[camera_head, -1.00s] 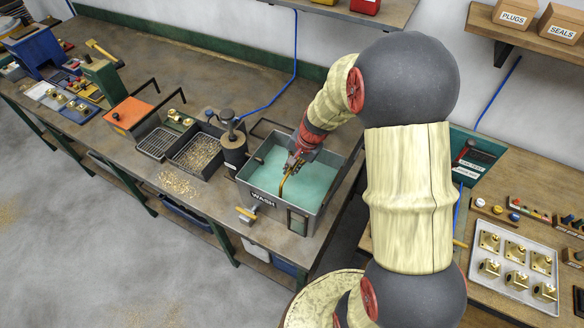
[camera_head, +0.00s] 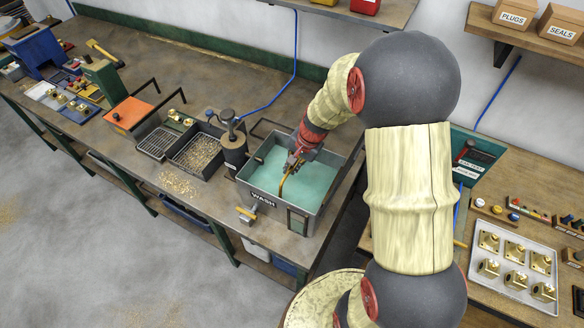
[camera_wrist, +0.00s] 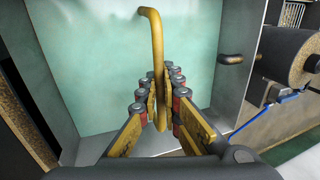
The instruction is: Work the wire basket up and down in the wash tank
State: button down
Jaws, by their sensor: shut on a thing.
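The wash tank (camera_head: 254,199) is a grey metal box marked WASH, filled with cloudy green liquid. My gripper (camera_head: 292,164) is over the tank, pointing down into it. It is shut on a yellow bent handle (camera_head: 284,185), which goes down into the liquid. In the wrist view the handle (camera_wrist: 152,32) curves up between the fingers of my gripper (camera_wrist: 160,105). The wire basket itself cannot be made out; the murky liquid hides whatever is under the handle.
A dark cylinder (camera_head: 234,150) and a tray of brass chips (camera_head: 196,153) stand left of the tank. A valve with a yellow lever (camera_head: 246,212) sticks out from the tank's front. A pale tray of brass parts (camera_head: 514,285) lies at the right.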

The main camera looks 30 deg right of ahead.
jog(key=shift+w, duration=0.1)
dwell(0.3)
jog(key=shift+f+b, duration=0.65)
jog(key=shift+b, duration=0.05)
jog(key=shift+r, duration=0.15)
notch_tip(320, 180, up, 18)
jog(key=p, duration=1.3)
dwell(1.2)
jog(key=shift+r, duration=0.1)
dwell(1.6)
jog(key=shift+r+p, duration=1.55)
jog(key=shift+r, duration=0.4)
